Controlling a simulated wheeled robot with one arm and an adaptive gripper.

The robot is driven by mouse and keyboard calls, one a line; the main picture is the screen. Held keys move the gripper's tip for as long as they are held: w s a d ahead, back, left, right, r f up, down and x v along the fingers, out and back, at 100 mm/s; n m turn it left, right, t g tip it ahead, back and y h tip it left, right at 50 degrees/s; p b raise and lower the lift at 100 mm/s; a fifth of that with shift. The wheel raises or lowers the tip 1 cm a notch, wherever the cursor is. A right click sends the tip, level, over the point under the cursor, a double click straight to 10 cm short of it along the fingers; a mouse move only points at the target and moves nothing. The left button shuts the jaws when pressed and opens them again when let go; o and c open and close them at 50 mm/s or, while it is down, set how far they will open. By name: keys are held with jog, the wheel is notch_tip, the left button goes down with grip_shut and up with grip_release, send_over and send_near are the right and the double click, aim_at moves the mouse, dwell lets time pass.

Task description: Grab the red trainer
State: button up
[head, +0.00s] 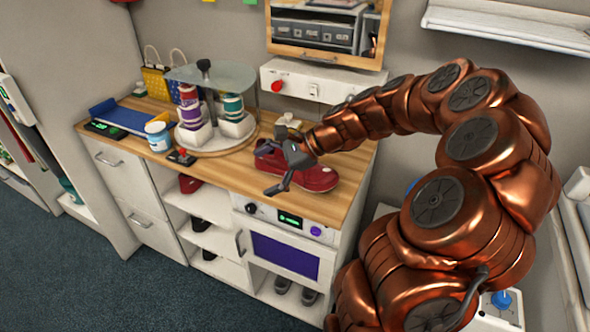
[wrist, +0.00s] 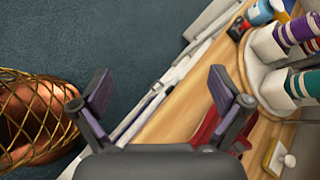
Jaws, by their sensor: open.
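The red trainer (head: 318,179) lies on the wooden counter top, near its front edge and right end, in the head view. My gripper (head: 267,171) is in front of it in that view, over the counter, and covers part of it. The fingers are spread and hold nothing. In the wrist view my open gripper (wrist: 160,88) has floor and the counter's edge between its fingers. A strip of the red trainer (wrist: 208,122) shows behind the right finger; most of it is hidden. I cannot tell whether the gripper touches it.
A round stand with thread spools (head: 233,108) stands left of the gripper. A white jar (head: 158,136) and a blue tray (head: 122,118) are further left. Another red shoe (head: 190,184) sits on the shelf below. A wall box (head: 318,92) is behind the counter.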

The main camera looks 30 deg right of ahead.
jog(key=d+f+m+t, duration=0.1)
jog(key=d+m+t, duration=0.1)
jog(key=d, duration=0.4)
jog(key=w+d+f+m+t+h, duration=0.1)
jog(key=d+f+m+t, duration=0.1)
jog(key=d+m, duration=0.3)
jog(key=w+d+f+m+t+h, duration=0.1)
jog(key=d+f+m, duration=0.1)
jog(key=d, duration=0.6)
jog(key=shift+w+d+f+m+t+b, duration=0.2)
jog(key=shift+w+d+m+t+b, duration=0.15)
jog(key=shift+m, duration=0.35)
jog(key=shift+f, duration=0.1)
jog(key=shift+p+x, duration=0.95)
jog(key=shift+x, duration=2.75)
jog(key=shift+c, duration=0.3)
jog(key=c, duration=1.4)
jog(key=shift+c, duration=0.2)
